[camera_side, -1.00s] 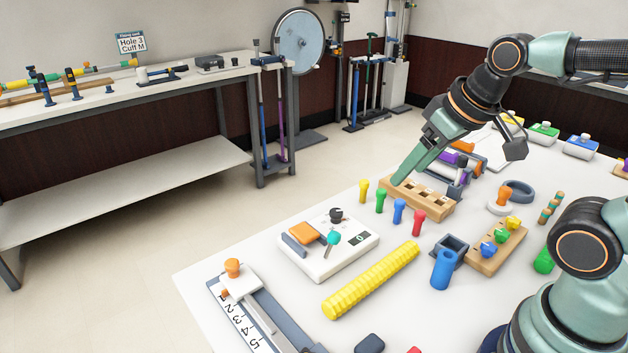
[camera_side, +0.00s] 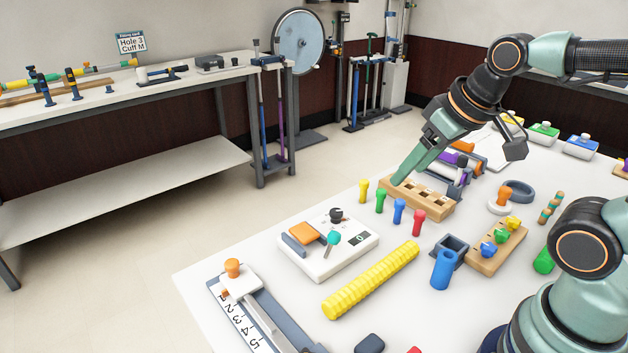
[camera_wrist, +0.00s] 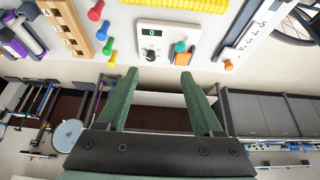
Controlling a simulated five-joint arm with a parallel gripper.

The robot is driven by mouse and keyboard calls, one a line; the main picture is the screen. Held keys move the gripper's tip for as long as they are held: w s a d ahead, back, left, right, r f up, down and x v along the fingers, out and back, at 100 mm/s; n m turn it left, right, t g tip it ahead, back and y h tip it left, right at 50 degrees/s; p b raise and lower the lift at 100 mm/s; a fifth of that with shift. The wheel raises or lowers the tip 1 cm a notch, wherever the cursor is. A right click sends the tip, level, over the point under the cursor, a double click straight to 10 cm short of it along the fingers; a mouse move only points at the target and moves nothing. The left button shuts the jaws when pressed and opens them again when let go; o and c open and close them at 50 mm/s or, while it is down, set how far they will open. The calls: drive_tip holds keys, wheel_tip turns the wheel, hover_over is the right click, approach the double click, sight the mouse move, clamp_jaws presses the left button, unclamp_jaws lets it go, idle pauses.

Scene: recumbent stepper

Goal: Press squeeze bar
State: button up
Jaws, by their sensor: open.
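A white box (camera_side: 330,262) with a small dark display reading 0 stands on the white table in the side view. It carries an orange block (camera_side: 304,233) beside a grey-blue bar (camera_side: 294,245), a teal lever and a black knob; I cannot tell which part is the squeeze bar. The box also shows in the wrist view (camera_wrist: 166,28), with the orange block (camera_wrist: 180,47) near its edge. My gripper (camera_wrist: 160,72) is open and empty. In the side view my gripper (camera_side: 396,181) hangs above the wooden peg block, back and right of the box, apart from it.
The wooden peg block (camera_side: 418,203) and several coloured pegs, including a red one (camera_side: 418,223), stand right of the box. A yellow ribbed cylinder (camera_side: 371,280) lies in front. A numbered slider (camera_side: 245,300) is at front left. Bare table (camera_side: 215,265) shows left of the box.

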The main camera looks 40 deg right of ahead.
drive_tip(key=c, duration=0.7)
drive_tip(key=shift+w+a+r, duration=0.1)
drive_tip(key=shift+w+r, duration=0.05)
drive_tip(key=shift+w, duration=0.1)
clamp_jaws()
drive_tip(key=w+a+f+g, duration=0.2)
drive_tip(key=w+a, duration=0.2)
drive_tip(key=w, duration=0.5)
drive_tip(key=w+a+f+g, duration=0.3)
drive_tip(key=w, duration=0.6)
drive_tip(key=shift+w+a+g, duration=0.25)
drive_tip(key=shift+a+g, duration=0.05)
drive_tip(key=shift+a, duration=0.05)
